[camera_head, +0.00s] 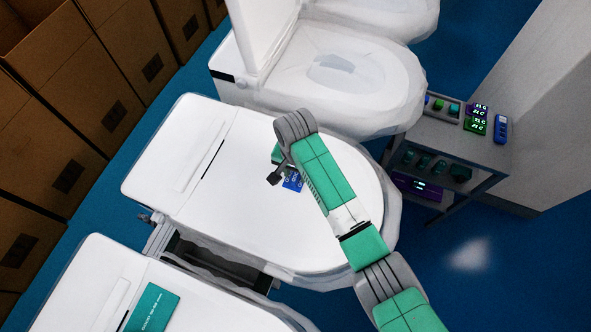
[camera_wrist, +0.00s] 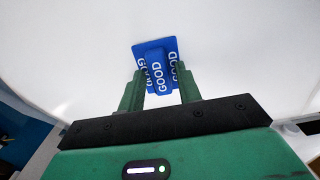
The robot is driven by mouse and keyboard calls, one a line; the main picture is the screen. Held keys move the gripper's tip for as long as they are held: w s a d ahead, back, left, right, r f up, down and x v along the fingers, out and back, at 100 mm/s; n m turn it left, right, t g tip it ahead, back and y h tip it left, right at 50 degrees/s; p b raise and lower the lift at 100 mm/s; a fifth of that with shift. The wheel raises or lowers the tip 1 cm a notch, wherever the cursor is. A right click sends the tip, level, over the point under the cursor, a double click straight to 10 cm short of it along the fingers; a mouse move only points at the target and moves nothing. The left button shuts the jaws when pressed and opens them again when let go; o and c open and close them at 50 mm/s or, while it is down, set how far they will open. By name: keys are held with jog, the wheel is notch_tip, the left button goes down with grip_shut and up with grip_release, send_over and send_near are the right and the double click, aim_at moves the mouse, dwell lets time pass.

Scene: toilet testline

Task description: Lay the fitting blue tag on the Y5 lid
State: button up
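A blue tag (camera_head: 293,182) with white "GOOD" lettering is at the white lid (camera_head: 235,205) of the middle toilet. In the wrist view the tag (camera_wrist: 141,52) is a blue square with a raised blue block in its middle, seen against white. My gripper (camera_head: 274,168) is low over this lid. Its two green fingers (camera_wrist: 160,82) stand on either side of the raised block. I cannot tell whether they press on it or stand just clear of it, nor whether the tag rests fully on the lid. No Y5 label is readable.
A grey cart (camera_head: 437,133) at the right carries small coloured blocks and lit green displays (camera_head: 476,124). Another toilet (camera_head: 335,75) stands behind, and one with a teal card (camera_head: 153,308) stands in front. Brown cartons (camera_head: 60,110) line the left. Blue floor shows between.

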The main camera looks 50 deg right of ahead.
aim_at(295, 175)
jog(key=shift+o, duration=0.2)
notch_tip(295, 175, up, 12)
jog(key=shift+r+p, duration=0.2)
jog(key=shift+p, duration=0.15)
